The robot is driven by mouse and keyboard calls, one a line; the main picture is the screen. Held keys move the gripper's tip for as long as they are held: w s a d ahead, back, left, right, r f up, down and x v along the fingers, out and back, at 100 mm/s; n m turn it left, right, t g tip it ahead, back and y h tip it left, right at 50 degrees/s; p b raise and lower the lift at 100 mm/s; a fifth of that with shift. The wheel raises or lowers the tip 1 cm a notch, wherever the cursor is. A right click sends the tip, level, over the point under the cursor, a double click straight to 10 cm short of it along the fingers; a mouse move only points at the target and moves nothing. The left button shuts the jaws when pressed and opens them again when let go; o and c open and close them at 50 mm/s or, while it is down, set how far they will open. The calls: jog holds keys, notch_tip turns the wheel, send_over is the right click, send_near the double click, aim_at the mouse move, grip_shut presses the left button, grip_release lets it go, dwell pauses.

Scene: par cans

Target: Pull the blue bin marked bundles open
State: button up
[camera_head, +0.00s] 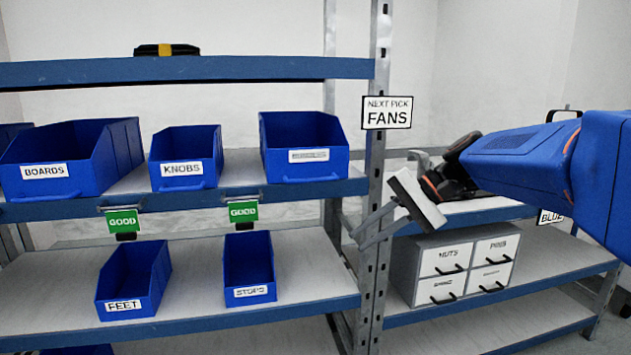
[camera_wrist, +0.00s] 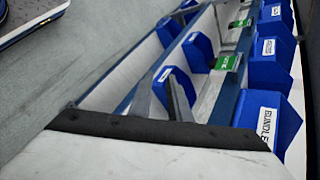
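The blue bin marked bundles (camera_head: 303,168) is the right bin on the upper row of the left rack. Its label is too small to read in the head view, but reads "BUNDLE", cut off, in the wrist view (camera_wrist: 283,116). A blue handle lip runs along its lower front. My gripper (camera_head: 362,236) is right of and lower than this bin, in front of the rack post, touching nothing that I can make out. In the wrist view its two grey fingers (camera_wrist: 158,82) stand apart with nothing between them.
Bins marked knobs (camera_head: 184,170) and boards (camera_head: 52,178) stand left on the same shelf. Green "GOOD" tags (camera_head: 243,211) hang below its edge. Feet (camera_head: 128,305) and stops (camera_head: 252,292) bins sit lower. The post carries a "FANS" sign (camera_head: 388,112). A drawer cabinet (camera_head: 402,270) stands right.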

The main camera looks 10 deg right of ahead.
aim_at(321, 179)
jog(key=w+d+r+m+t+y, duration=0.2)
jog(key=w+d+r+y, duration=0.3)
jog(key=w+d+r, duration=0.5)
jog(key=x, duration=0.6)
jog(key=r+x, duration=0.1)
jog(key=x, duration=1.1)
jog(key=shift+s+a+r, duration=0.25)
jog(key=shift+a, duration=0.2)
grip_shut()
